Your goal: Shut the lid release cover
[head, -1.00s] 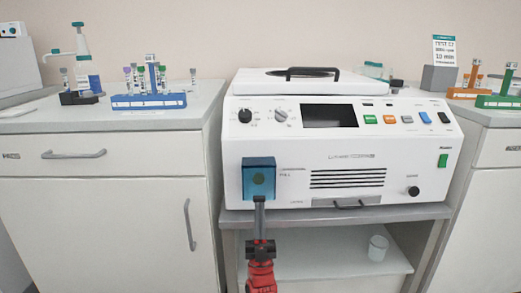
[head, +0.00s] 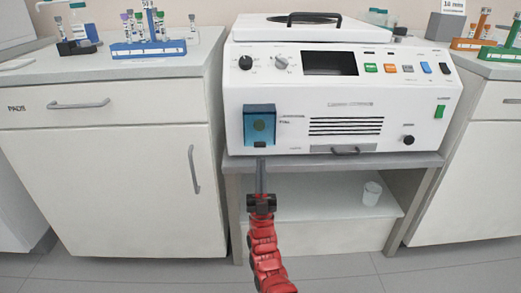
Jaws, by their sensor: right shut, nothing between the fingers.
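The lid release cover (head: 259,122) is a blue see-through flap at the lower left of the front of the white centrifuge (head: 300,100). It lies against the front panel and looks shut, with a round dark spot showing through it. My right gripper (head: 260,160) is below the cover, its grey fingers together and pointing up, with nothing between them. The fingertips look a little below the cover's lower edge, apart from it. My left gripper is not in view.
The centrifuge stands on a grey cart (head: 320,163) with a white cup (head: 371,193) on its lower shelf. A cabinet (head: 110,160) stands at left with a blue tube rack (head: 148,48) on top. Another cabinet (head: 480,160) stands at right. Open floor lies in front.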

